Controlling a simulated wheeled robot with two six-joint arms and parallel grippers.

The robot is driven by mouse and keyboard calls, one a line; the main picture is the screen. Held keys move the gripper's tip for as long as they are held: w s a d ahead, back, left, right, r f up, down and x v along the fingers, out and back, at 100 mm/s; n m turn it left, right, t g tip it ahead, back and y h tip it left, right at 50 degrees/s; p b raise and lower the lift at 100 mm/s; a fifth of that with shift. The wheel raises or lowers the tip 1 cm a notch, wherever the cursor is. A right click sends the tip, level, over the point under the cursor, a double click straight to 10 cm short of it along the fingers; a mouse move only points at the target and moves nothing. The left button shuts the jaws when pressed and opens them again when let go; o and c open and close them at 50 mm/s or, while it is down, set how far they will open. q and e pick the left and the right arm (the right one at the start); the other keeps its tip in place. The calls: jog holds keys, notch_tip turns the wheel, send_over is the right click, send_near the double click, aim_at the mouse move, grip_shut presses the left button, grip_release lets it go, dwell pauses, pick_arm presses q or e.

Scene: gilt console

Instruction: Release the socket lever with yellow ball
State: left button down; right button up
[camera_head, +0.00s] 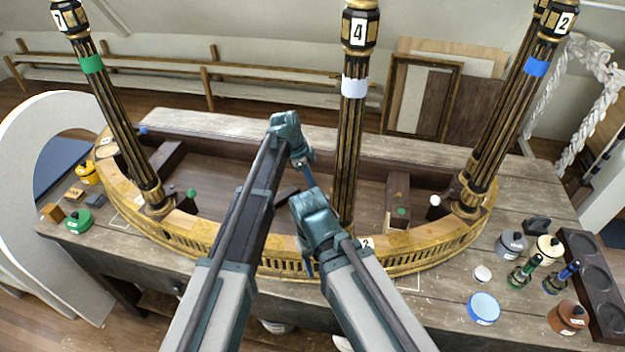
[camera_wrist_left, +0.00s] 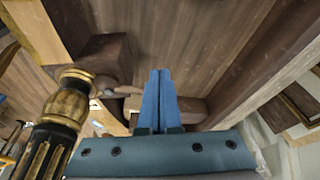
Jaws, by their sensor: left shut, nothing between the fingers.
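No lever with a yellow ball can be made out in either view; the arms and the columns hide part of the console. Levers with other balls show in the head view: a green ball (camera_head: 191,193) at left, another green ball (camera_head: 401,211) at right of centre and a white ball (camera_head: 434,200) near the right column. My left gripper (camera_head: 308,177) is over the console's middle, left of column 4 (camera_head: 349,150). Its blue fingers (camera_wrist_left: 160,98) are shut and empty in the left wrist view. My right gripper (camera_head: 308,268) is mostly hidden by its arm at the console's front.
The curved gilt console (camera_head: 210,230) stands on a grey wooden table (camera_head: 480,150). Column 7 (camera_head: 120,120) rises at left and column 2 (camera_head: 510,120) at right. Jars, bottles and a dark tray (camera_head: 590,270) crowd the right end; small items stand at the left end.

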pick_arm(q)
jog(key=p+v, duration=0.8)
jog(key=v, duration=0.1)
jog(key=shift+d, duration=0.15)
jog(key=s+a+n+t+y, duration=0.1)
jog(key=s+a+n+y, duration=0.2)
jog(key=s+a+n, duration=1.75)
jog(key=s+d+f+m+b, duration=0.3)
jog(key=s+d+f+b, duration=0.1)
jog(key=f+b, duration=0.5)
jog(key=s+d+f+m+g+y+b, duration=0.1)
jog(key=s+d+f+m+b, duration=0.2)
jog(key=f+b, duration=0.7)
jog(key=s+d+f, duration=0.1)
jog(key=s+d, duration=0.1)
jog(key=d, duration=0.1)
jog(key=shift+d+y, duration=0.3)
